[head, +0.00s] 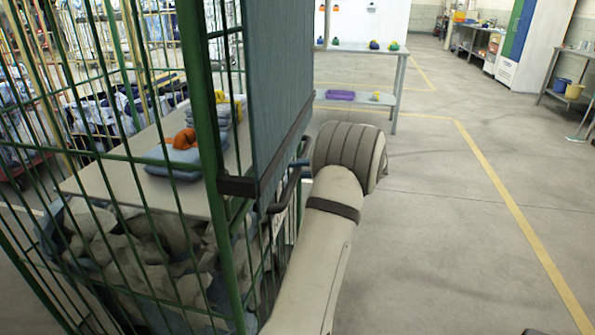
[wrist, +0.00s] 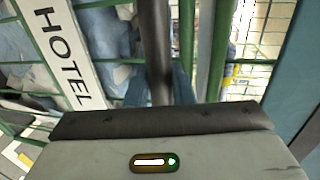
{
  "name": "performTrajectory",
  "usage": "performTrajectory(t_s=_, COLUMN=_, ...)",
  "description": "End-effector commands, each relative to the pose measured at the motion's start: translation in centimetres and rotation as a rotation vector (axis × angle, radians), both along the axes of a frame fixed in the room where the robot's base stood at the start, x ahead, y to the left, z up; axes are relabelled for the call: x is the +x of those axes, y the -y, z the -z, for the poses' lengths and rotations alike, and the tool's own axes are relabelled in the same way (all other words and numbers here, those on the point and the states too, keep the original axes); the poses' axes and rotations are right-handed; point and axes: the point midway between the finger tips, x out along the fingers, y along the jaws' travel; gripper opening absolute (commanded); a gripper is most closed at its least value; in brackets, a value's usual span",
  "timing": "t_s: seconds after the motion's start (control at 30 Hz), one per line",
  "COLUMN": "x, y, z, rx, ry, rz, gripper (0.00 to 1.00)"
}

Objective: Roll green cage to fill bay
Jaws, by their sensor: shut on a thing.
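The green cage (head: 207,125) is a tall wire roll cage filling the left of the head view. It has a grey shelf and holds grey-white bundles low down. My gripper (head: 298,166) is at its right side, mostly hidden behind my own wrist. In the wrist view my gripper (wrist: 162,95) is shut on a dark upright handle bar (wrist: 155,45) of the cage. Green cage bars (wrist: 202,50) and a white HOTEL sign (wrist: 62,48) are close by. I cannot tell which floor area is the fill bay.
A blue-grey panel (head: 277,95) blocks part of the view beside the cage. A shelf table (head: 398,85) with small coloured items stands ahead. Yellow floor lines (head: 515,208) cross the open floor at right. A bench (head: 560,95) with buckets is at far right.

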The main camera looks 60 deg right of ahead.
Motion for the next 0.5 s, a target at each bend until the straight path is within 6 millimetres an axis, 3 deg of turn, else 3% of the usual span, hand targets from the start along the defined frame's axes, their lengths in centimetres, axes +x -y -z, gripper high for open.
performTrajectory(t_s=0.17, x=-0.22, y=0.21, z=0.36, rx=0.001, ry=-0.005, rz=0.009, gripper=0.0)
performTrajectory(t_s=0.2, x=-0.22, y=0.22, z=0.35, rx=0.001, ry=-0.005, rz=0.009, gripper=0.23)
performTrajectory(t_s=0.4, x=-0.16, y=0.16, z=0.18, rx=0.0, ry=-0.003, rz=0.006, gripper=0.4)
performTrajectory(t_s=0.5, x=-0.12, y=0.13, z=0.12, rx=-0.001, ry=-0.003, rz=0.005, gripper=0.41)
